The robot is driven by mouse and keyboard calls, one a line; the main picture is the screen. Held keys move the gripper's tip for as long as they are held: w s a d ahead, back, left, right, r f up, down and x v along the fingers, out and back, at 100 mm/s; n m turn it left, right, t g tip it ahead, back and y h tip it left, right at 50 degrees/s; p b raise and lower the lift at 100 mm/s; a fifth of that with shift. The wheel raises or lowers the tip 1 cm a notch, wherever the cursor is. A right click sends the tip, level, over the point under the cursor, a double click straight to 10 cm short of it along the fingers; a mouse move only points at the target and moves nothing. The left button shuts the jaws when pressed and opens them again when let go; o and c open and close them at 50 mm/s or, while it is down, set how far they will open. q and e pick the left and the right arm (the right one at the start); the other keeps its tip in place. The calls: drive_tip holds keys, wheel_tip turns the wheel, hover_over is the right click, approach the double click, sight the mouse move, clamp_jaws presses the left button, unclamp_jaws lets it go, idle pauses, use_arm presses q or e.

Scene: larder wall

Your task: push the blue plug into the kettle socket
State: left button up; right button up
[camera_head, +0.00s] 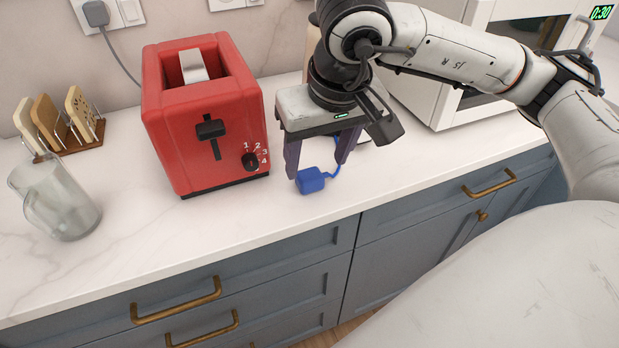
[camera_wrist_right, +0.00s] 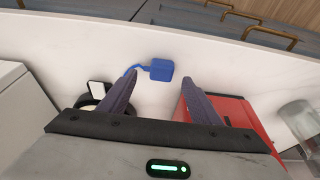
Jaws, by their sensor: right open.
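The blue plug (camera_head: 311,181) lies on the white counter near its front edge, with a short stretch of blue cable showing behind it. It also shows in the right wrist view (camera_wrist_right: 161,70), just beyond and between the fingertips. My right gripper (camera_head: 317,166) is open, pointing down over the plug, with its purple fingers apart; I see no grip on the plug. Wall sockets (camera_head: 131,12) show at the top left; I cannot tell which is the kettle's. The kettle is not clearly seen. My left gripper is not in view.
A red toaster (camera_head: 203,120) stands left of my right gripper, its grey plug (camera_head: 96,13) at the wall. A glass jug (camera_head: 57,200) and a rack (camera_head: 62,130) stand at the left. A white microwave (camera_head: 450,110) is at the right. A dark round item (camera_wrist_right: 92,102) is partly hidden.

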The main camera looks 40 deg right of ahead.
sight(310, 175)
drive_tip(key=shift+w+p+x, duration=0.15)
drive_tip(key=shift+p+x, duration=0.05)
drive_tip(key=shift+x, duration=1.1)
drive_tip(key=shift+w+p+x, duration=0.15)
drive_tip(key=shift+x, duration=1.2)
drive_tip(key=shift+a+r, duration=0.1)
drive_tip(key=c, duration=1.1)
